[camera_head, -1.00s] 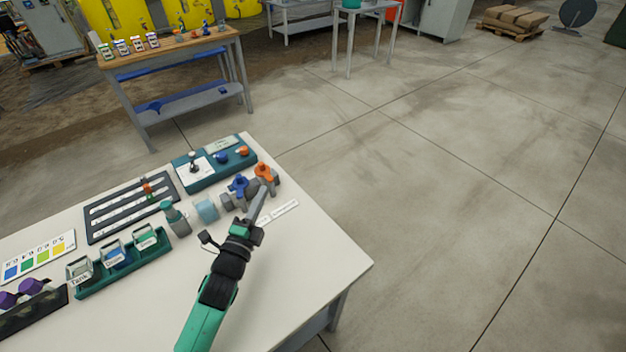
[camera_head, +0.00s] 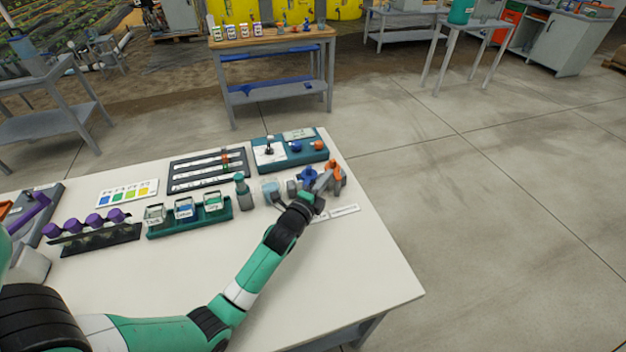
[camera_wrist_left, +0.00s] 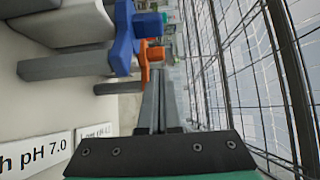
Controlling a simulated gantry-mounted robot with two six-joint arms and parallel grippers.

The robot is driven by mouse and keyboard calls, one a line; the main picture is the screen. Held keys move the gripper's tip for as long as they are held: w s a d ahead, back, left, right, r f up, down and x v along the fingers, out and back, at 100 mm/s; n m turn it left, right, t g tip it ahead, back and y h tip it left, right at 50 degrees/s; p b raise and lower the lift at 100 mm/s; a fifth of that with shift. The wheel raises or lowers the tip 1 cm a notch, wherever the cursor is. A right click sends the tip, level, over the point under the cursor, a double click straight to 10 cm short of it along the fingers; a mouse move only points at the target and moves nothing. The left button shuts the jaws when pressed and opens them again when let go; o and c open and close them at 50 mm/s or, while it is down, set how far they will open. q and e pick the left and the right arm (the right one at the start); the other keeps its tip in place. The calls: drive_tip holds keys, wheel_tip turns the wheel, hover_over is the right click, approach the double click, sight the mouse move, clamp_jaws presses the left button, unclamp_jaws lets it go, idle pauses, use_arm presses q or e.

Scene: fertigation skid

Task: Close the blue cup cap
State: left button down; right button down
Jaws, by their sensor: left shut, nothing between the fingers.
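Three sample cups with label faces stand in a green rack (camera_head: 160,232) on the white table. The middle cup (camera_head: 184,209) shows blue; its cap's exact position is too small to tell. My left gripper (camera_head: 324,181) is shut and empty, well right of the rack, beside a blue-handled valve (camera_head: 307,175) and an orange-handled valve (camera_head: 336,172). In the left wrist view, my shut fingers (camera_wrist_left: 157,78) point past the blue handle (camera_wrist_left: 123,40) toward the orange handle (camera_wrist_left: 145,58). Contact cannot be told. My right gripper is out of view.
Purple-topped items (camera_head: 93,222) stand left of the rack. A green bottle (camera_head: 243,192) and a pale blue cylinder (camera_head: 270,189) stand between rack and valves. A control panel (camera_head: 292,158) and a slotted dark board (camera_head: 208,170) lie behind.

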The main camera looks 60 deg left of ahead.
sight(310, 172)
use_arm(q)
drive_tip(key=shift+s+a+f, duration=0.15)
drive_tip(key=shift+s+a, duration=0.9)
drive_tip(key=shift+s, duration=0.15)
drive_tip(key=shift+s+a, duration=0.25)
drive_tip(key=shift+s, duration=0.05)
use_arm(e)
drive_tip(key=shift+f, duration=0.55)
